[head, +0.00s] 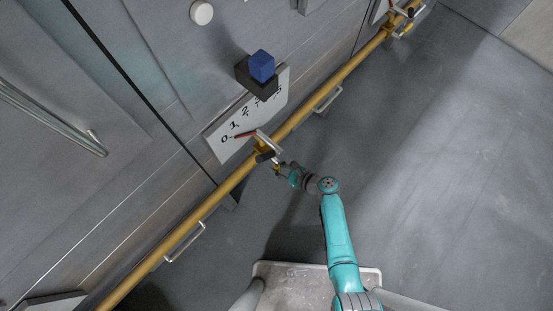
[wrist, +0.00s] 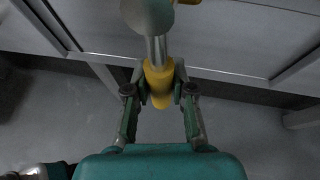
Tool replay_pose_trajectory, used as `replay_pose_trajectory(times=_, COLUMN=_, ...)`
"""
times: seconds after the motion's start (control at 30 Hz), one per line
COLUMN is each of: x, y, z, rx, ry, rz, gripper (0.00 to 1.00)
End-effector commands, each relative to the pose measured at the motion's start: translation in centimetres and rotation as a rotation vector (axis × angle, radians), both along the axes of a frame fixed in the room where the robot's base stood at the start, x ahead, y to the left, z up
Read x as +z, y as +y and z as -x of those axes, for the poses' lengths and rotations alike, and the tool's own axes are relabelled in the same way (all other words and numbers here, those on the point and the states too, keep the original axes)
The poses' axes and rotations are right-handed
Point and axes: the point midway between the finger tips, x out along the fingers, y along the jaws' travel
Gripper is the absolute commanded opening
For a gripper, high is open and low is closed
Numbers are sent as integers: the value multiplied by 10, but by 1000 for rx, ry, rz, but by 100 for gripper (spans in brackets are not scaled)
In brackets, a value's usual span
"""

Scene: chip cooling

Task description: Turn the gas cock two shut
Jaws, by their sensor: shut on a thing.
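My gripper (head: 277,168) is at the yellow pipe in the middle of the head view. In the wrist view my gripper (wrist: 160,82) is shut on the yellow end of a lever (wrist: 158,88), one finger on each side. A grey metal stem runs from the yellow end up to a round grey cap. In the head view this is the gas cock (head: 263,148) on the pipe, beside a white number plate (head: 222,144). A red-tipped pointer (head: 245,134) lies over the plate near the 0 and 1. The pictures do not show which number this cock bears.
The yellow pipe (head: 185,230) runs diagonally along the grey cabinet front. A second cock (head: 401,26) is at the upper right. A blue cube (head: 262,65) sits on a dark block (head: 257,85). Thin handles (head: 186,243) stick out below the pipe. The floor at right is clear.

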Motion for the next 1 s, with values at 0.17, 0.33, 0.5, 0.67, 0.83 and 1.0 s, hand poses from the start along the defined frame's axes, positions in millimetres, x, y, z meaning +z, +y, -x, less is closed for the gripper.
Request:
replay_pose_trajectory(times=0.17, x=0, y=-4, z=-5, rx=1, ry=-60, rz=47, gripper=0)
replay_pose_trajectory(times=0.33, x=3, y=-9, z=-13, rx=0, ry=-160, rz=124, gripper=0)
replay_pose_trajectory(times=0.5, x=6, y=-17, z=-21, rx=0, ry=-284, rz=222, gripper=0)
replay_pose_trajectory(times=0.67, x=11, y=-23, z=-30, rx=1, ry=-404, rz=315, gripper=0)
replay_pose_trajectory(times=0.83, x=18, y=-30, z=-38, rx=0, ry=-531, rz=415, gripper=0)
replay_pose_trajectory(times=1.0, x=27, y=-35, z=-45, rx=-1, ry=-657, rz=514, gripper=0)
